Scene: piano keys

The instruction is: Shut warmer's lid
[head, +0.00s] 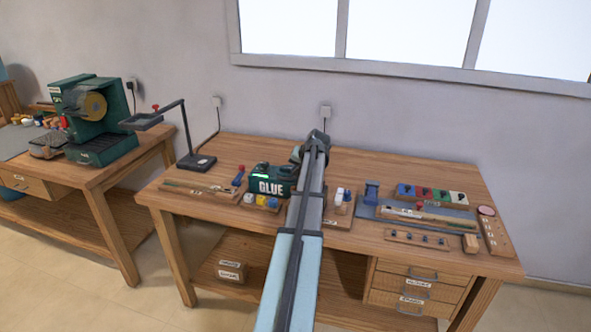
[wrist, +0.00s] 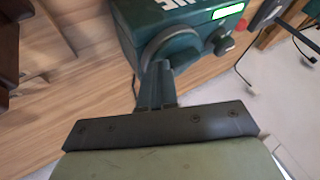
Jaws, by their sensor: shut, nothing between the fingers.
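The glue warmer (head: 268,184) is a dark green box with white GLUE lettering and a small green light, standing on the workbench. My arm crosses the view just right of it and hides its right side. In the wrist view the green body (wrist: 128,28) shows at the top, with a lit green display, a knob and a rounded dark grey edge. I cannot tell how far the lid is open. My gripper (wrist: 158,68) is shut and empty. Its fingertips are at the rounded edge, and I cannot tell whether they touch it.
A black lamp stand (head: 195,160) stands left of the warmer. A tray of coloured pieces (head: 432,194) and wooden strips fill the bench's right side. A green machine (head: 97,118) stands on another bench at left.

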